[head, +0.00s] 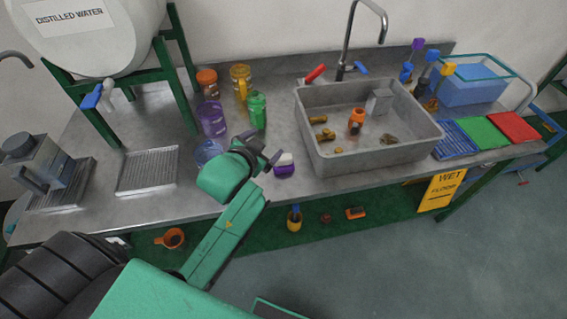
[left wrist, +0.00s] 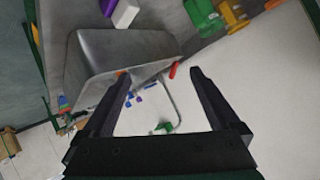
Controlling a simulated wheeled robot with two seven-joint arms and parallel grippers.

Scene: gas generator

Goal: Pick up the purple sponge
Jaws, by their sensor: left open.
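The purple sponge (head: 285,169), with a white upper part, lies on the steel counter just left of the sink. In the left wrist view its white part and a bit of the purple sponge (left wrist: 108,6) show at the top edge, cut off by the frame. My left gripper (head: 262,147) is open and empty, just left of and close to the sponge. In the left wrist view the open jaws (left wrist: 159,73) point towards the sink and wall, and the sponge is not between them. My right gripper is in neither view.
The sink (head: 318,150) stands right of the sponge, its raised wall close by. A green container (head: 257,111), a purple cup (head: 212,119) and a clear blue cup (head: 208,152) stand behind and left of my gripper. The counter's front edge is near.

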